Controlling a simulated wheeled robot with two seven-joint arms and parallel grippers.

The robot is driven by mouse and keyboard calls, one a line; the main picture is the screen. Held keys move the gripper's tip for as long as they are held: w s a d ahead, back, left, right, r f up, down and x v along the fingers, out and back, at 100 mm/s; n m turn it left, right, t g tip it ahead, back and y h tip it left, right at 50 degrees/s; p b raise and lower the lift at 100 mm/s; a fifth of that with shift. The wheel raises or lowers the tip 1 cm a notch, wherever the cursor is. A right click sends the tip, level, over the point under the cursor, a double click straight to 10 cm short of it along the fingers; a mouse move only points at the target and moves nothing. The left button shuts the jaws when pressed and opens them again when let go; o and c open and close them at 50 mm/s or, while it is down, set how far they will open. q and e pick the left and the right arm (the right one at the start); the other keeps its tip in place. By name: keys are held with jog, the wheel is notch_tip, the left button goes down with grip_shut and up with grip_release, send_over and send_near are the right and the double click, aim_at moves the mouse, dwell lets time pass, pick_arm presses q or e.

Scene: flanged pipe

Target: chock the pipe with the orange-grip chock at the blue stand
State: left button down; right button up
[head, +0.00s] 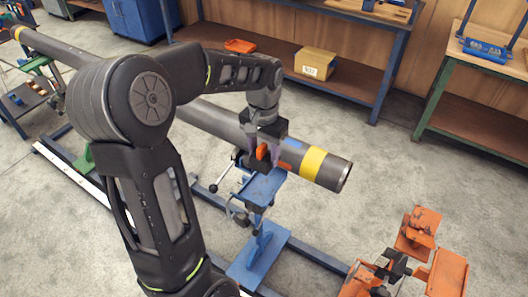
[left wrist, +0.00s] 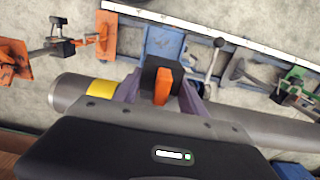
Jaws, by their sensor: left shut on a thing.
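The grey pipe (head: 215,120) with a yellow band (head: 314,162) near its end lies across the blue stand (head: 263,190). My left gripper (head: 262,150) is at the pipe beside the blue stand's top, shut on the orange grip of the chock (head: 263,153). In the left wrist view the chock (left wrist: 162,86) shows as a black block with an orange grip between the fingers, over the blue stand's plate (left wrist: 165,42). Whether the chock touches the pipe or the stand is hidden. My right gripper is not in view.
An orange stand (head: 415,240) is at the lower right. A green stand (head: 40,65) is at the far left. Workbenches line the back wall, with a cardboard box (head: 314,64) on a low shelf. Grey floor (head: 400,170) at the right is free.

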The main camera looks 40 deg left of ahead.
pick_arm(q)
jog(key=shift+f+b, duration=1.75)
jog(key=shift+f, duration=0.65)
jog(key=shift+f+b, duration=1.3)
jog(key=shift+f, duration=0.5)
jog(key=shift+w+a, duration=0.15)
jog(key=shift+w, duration=1.05)
jog(key=c, duration=0.6)
grip_release()
jog(key=shift+f, duration=0.1)
jog(key=shift+p, duration=0.35)
jog(key=shift+s+r+p, duration=0.15)
jog(key=shift+r+p, duration=0.65)
jog(key=shift+r, duration=0.4)
jog(key=shift+s+r+p, duration=0.2)
jog(key=shift+r+p, duration=0.6)
jog(key=shift+r, duration=0.35)
jog(key=shift+s+r+p, duration=0.15)
jog(key=shift+r+p, duration=0.65)
jog(key=shift+r, duration=0.4)
